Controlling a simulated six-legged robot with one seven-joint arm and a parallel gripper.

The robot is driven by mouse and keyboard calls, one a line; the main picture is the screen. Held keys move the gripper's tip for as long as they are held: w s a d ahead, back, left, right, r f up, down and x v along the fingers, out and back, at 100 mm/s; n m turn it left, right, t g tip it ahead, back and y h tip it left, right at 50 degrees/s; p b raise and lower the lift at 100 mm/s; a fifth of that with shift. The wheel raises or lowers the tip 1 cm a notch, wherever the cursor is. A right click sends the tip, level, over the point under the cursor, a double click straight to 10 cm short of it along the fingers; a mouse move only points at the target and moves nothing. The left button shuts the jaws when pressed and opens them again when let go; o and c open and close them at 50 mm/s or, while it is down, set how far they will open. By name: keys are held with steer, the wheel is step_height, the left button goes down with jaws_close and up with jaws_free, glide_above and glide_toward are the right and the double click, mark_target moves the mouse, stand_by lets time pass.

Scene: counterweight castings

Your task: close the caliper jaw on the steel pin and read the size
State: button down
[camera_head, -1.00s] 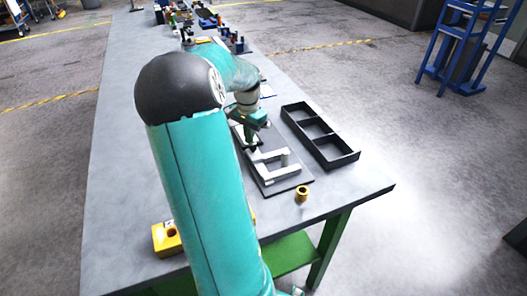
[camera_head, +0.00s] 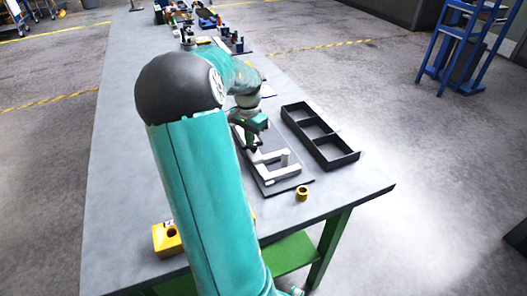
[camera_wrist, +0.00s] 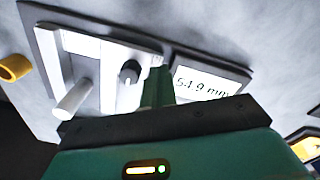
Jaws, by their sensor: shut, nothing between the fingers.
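The white caliper (camera_head: 272,179) lies on a dark board (camera_head: 298,187) near the front of the bench. In the wrist view its fixed jaw (camera_wrist: 50,58) is at left and its sliding jaw (camera_wrist: 108,88) is nearer my gripper. The pale steel pin (camera_wrist: 76,97) stands between the jaws; I cannot tell whether both touch it. A black knob (camera_wrist: 130,72) is on the slider. The display (camera_wrist: 205,84) seems to read 54.9 mm, its lower edge partly covered. My gripper (camera_wrist: 158,86) is shut and empty, its fingertips low beside the slider; contact is unclear.
A black three-compartment tray (camera_head: 341,161) lies right of the board. A brass ring (camera_head: 302,193) sits in front, near the bench edge. A yellow block (camera_head: 166,240) is at front left. Several tools crowd the far end. The left of the bench is clear.

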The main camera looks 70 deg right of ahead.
mark_target(254, 145)
steer(key=shift+s+a, duration=1.25)
steer(key=shift+s, duration=0.05)
stand_by(1.2)
